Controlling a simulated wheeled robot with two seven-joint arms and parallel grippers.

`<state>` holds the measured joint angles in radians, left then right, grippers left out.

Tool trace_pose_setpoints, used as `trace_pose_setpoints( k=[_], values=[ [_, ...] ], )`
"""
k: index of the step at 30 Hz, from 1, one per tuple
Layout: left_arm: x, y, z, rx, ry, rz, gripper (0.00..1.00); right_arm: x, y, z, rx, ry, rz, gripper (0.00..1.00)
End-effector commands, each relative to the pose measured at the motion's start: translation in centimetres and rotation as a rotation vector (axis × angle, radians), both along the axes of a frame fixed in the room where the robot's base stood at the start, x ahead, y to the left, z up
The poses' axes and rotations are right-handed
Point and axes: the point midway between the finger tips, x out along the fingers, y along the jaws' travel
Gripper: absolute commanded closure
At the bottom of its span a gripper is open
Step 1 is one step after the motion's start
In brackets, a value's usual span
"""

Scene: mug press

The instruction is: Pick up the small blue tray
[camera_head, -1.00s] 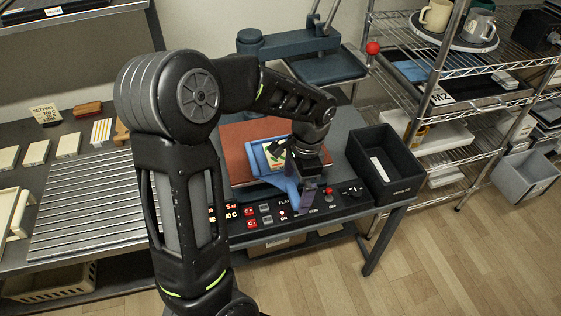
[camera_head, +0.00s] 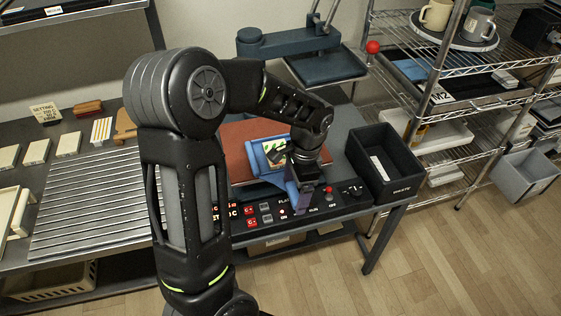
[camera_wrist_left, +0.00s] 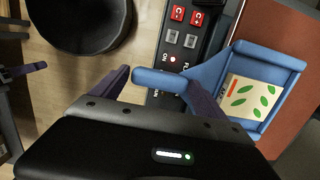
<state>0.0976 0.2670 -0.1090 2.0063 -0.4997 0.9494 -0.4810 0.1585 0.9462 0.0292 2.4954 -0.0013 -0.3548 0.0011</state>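The small blue tray (camera_head: 258,161) lies on the reddish-brown plate of the press, with its handle pointing out over the control panel. A pale card with green leaf marks (camera_head: 275,147) lies in it. The tray also shows in the left wrist view (camera_wrist_left: 268,54). My left gripper (camera_head: 306,190) is over the handle at the panel's edge.
A black waste bin (camera_head: 384,163) stands right of the press. The control panel (camera_head: 262,215) with buttons lies under my left gripper. The raised blue press head (camera_head: 325,66) is behind the tray. A wire shelf (camera_head: 470,65) stands at the right.

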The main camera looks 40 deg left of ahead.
Motion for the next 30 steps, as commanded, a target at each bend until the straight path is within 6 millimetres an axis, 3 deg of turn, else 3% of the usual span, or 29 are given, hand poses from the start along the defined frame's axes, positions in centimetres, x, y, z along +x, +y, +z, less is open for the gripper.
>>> trace_pose_setpoints(
  k=[21,30],
  values=[
    [-0.01,-0.01,0.00,0.000,0.000,0.000,0.75,0.00,0.00,0.00,0.000,0.000,0.000,0.64],
    [0.07,0.01,0.34,0.001,-0.002,0.000,0.76,0.00,0.00,-0.01,0.000,0.000,0.000,0.64]
  ],
)
